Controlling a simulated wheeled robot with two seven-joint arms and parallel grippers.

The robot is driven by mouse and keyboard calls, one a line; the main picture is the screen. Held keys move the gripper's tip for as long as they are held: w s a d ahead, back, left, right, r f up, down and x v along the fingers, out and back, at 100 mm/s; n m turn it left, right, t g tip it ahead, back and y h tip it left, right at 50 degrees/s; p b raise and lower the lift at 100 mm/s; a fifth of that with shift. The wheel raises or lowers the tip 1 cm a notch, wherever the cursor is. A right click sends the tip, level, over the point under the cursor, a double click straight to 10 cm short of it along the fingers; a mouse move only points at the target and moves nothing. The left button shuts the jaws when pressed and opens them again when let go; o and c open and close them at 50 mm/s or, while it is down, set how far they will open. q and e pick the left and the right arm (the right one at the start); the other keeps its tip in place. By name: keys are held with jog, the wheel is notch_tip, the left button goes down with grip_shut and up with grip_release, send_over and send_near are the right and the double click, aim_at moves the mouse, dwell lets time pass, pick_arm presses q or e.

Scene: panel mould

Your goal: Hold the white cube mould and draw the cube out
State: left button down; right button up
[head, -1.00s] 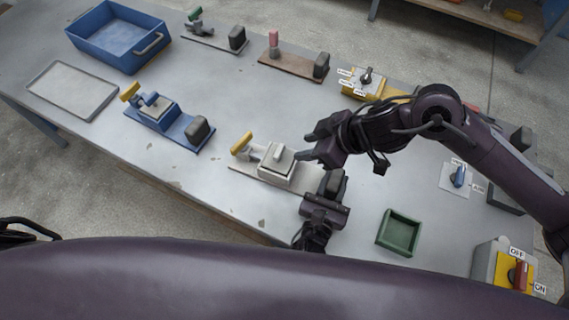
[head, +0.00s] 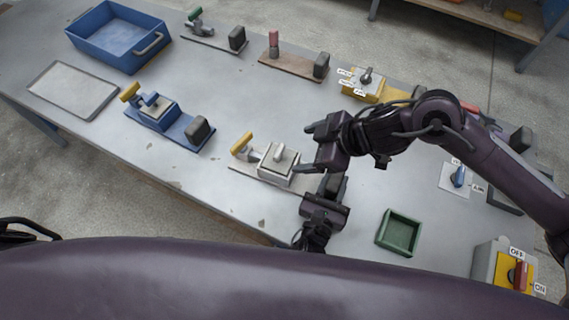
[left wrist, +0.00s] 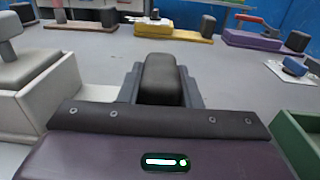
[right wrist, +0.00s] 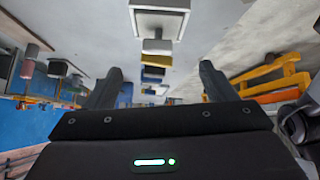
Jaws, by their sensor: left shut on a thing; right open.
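The white cube mould (head: 272,174) stands near the table's front edge, on a thin base plate. A pale cube with a grey knob (head: 279,153) sits in it; the knob also shows in the left wrist view (left wrist: 10,45). A yellow-handled clamp (head: 242,144) is at the mould's left, its handle clear of the cube. My left gripper (head: 334,186) is shut on the dark grip block (left wrist: 161,80) at the right end of the plate. My right gripper (head: 310,149) is open and empty, just right of the knob, with its fingers apart.
A green tray (head: 386,246) is to the right and a blue mould (head: 160,115) to the left. A flat grey tray (head: 70,88) and a blue bin (head: 110,50) lie further left. Switch boxes (head: 487,265) stand at the right.

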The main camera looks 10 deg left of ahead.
jog(key=shift+o, duration=0.9)
jog(key=shift+f+n, duration=0.3)
jog(key=shift+n, duration=0.7)
jog(key=n+y, duration=0.5)
jog(key=n, duration=2.3)
send_near(281, 156)
jog(key=d+n+t, duration=0.1)
jog(key=n, duration=0.3)
jog(key=shift+s+f+x, duration=0.1)
jog(key=shift+f+x, duration=0.05)
jog(key=shift+x, duration=1.85)
jog(key=shift+s+f+x, duration=0.1)
jog(key=shift+f+x, duration=0.05)
jog(key=shift+x, duration=1.85)
jog(key=shift+s+f+x, duration=0.1)
jog(key=shift+f+x, duration=0.05)
jog(key=shift+x, duration=1.9)
